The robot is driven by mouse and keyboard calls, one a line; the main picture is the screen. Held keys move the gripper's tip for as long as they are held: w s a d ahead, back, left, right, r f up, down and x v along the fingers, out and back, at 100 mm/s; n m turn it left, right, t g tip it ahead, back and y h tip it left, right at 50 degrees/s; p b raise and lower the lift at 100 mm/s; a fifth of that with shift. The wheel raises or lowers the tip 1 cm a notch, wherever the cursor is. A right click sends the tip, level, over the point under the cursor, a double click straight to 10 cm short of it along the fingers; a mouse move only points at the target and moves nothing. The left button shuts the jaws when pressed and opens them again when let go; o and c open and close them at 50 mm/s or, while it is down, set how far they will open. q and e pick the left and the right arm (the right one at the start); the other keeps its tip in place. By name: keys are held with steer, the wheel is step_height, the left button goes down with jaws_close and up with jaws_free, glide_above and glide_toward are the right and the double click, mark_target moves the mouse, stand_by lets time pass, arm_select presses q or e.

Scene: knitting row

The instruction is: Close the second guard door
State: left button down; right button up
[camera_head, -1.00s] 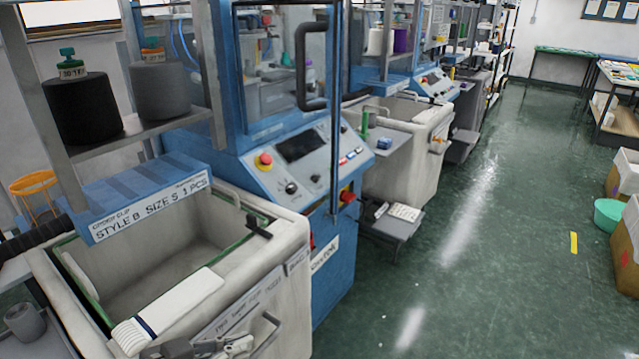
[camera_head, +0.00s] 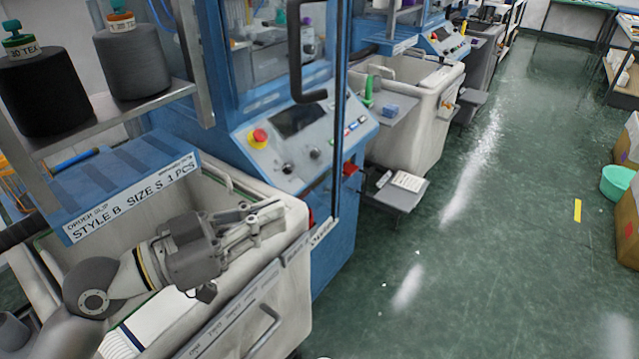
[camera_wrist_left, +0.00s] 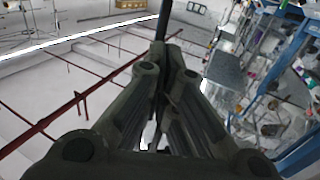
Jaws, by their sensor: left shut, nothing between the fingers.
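The nearest blue knitting machine has a clear guard door with a black handle (camera_head: 294,55) at the top middle of the head view. The door's dark edge (camera_head: 337,150) hangs in front of the control panel, so the door looks swung out. Its top is cut off by the frame. My left gripper (camera_head: 272,214) is shut and empty, above the cream bin and below and left of the handle, apart from it. In the left wrist view its fingers (camera_wrist_left: 165,60) meet, and a dark thin bar stands beyond them; I cannot tell what it is. My right gripper is not in view.
The cream bin (camera_head: 283,230) with a blue order-slip rack (camera_head: 120,185) lies under my left arm. Yarn cones (camera_head: 140,68) stand on a shelf at left. A small grey side table (camera_head: 395,190) juts out right of the machine. The green floor (camera_head: 500,230) at right is mostly clear.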

mark_target(334, 191)
arm_select(q)
steer(key=p+x, duration=0.3)
steer(key=x, duration=0.4)
steer(key=shift+w+d+r, duration=0.15)
steer(key=shift+w+d, duration=0.05)
steer(key=shift+d, duration=0.1)
steer(key=shift+w+d+p, duration=0.15)
steer(key=shift+d+p, duration=0.1)
steer(key=shift+p, duration=0.1)
steer(key=shift+w+d, duration=0.1)
steer(key=shift+d, duration=0.1)
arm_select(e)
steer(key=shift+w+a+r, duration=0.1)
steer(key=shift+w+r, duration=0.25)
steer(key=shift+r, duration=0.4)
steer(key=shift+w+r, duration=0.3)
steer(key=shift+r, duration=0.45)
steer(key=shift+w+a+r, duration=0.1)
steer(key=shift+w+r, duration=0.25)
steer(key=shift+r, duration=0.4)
arm_select(q)
steer(key=shift+w, duration=0.1)
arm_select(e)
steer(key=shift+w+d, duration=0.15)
